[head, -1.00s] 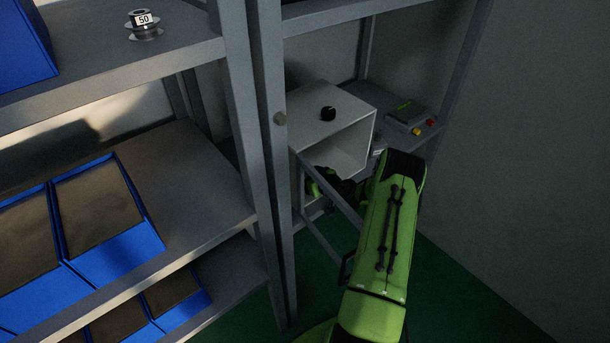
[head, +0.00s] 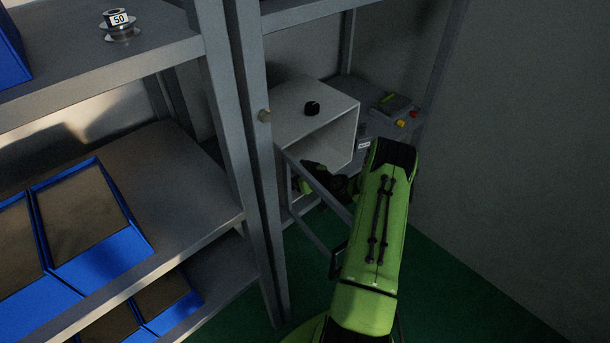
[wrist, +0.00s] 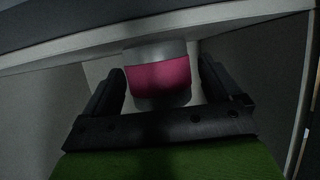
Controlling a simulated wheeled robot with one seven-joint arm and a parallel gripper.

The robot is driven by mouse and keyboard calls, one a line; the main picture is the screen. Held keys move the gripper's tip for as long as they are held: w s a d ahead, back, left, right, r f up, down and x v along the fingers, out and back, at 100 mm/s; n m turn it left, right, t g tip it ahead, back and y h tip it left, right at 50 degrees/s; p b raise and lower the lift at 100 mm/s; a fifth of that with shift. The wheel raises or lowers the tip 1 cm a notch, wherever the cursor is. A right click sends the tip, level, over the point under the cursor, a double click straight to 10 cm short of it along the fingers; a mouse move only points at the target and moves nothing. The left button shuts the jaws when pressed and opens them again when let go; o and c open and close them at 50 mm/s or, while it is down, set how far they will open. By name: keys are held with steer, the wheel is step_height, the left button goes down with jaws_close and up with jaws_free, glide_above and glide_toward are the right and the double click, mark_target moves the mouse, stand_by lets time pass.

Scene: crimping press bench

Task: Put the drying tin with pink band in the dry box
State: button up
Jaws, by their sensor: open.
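The tin with the pink band (wrist: 160,74) is a grey cylinder in the wrist view, with pale walls around it. My gripper (wrist: 161,80) is open, with one dark finger on each side of the tin. Small gaps show beside it. The dry box (head: 300,122) is a pale, open-fronted box with a black knob on top, on a shelf in the head view. My gripper is at its lower front opening there, mostly hidden by my arm and the open door frame (head: 318,188). The tin is not visible in the head view.
A grey rack post (head: 250,150) stands just left of the box. A small device with red and yellow buttons (head: 398,110) sits to its right. Blue bins (head: 88,225) fill the left shelves, and a spool marked 50 (head: 119,28) stands above. Green floor is clear at lower right.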

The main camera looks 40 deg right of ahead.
steer(key=v, duration=1)
steer(key=shift+s, duration=0.1)
